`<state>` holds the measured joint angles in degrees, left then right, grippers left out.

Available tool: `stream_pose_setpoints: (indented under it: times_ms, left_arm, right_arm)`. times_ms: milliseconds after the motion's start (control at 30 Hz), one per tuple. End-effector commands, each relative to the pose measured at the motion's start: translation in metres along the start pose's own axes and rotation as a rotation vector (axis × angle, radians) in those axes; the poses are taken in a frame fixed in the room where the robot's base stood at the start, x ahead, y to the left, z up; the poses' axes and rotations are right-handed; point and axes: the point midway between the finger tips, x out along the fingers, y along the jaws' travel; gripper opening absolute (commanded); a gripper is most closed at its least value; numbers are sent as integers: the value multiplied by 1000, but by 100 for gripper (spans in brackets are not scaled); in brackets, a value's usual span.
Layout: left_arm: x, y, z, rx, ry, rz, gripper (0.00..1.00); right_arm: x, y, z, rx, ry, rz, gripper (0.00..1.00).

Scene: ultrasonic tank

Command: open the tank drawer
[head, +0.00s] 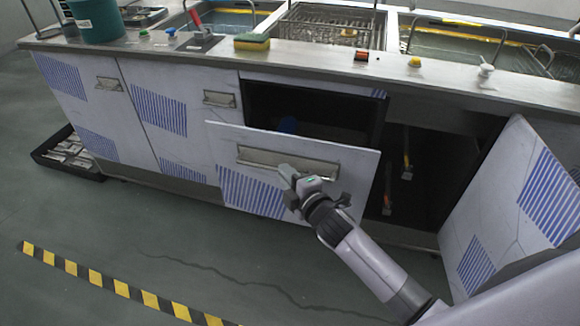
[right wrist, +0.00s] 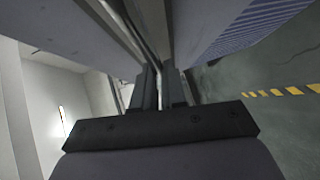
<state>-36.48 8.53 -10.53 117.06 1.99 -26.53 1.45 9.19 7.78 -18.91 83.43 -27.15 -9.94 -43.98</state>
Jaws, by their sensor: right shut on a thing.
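The tank drawer (head: 265,187) is a pale front with blue stripes, pulled partly out from the counter, with a dark gap behind its top edge. A long metal handle (head: 270,160) runs across its upper part. My right gripper (head: 289,176) is at the handle's middle, shut on it. In the right wrist view the fingers (right wrist: 160,85) close together against the handle, and the drawer front shows alongside. My left gripper is not in view.
A cabinet door (head: 518,205) stands open at the right, with a dark compartment beside the drawer. The counter (head: 330,62) holds sinks, a sponge (head: 252,42) and a teal bucket (head: 97,20). A black tray (head: 68,155) lies on the floor at left. Floor before the drawer is clear.

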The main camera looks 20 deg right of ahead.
Motion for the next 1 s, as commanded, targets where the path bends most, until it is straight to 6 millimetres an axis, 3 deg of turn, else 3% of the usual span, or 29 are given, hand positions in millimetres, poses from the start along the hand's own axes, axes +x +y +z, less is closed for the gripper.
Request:
stream_pose_setpoints:
  times_ms: [500,1000]
  left_arm:
    - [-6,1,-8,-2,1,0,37]
    - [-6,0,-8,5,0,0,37]
  right_arm:
    - [-44,-14,-42,1,-3,-4,0]
    - [-48,-14,-46,-1,-3,-2,0]
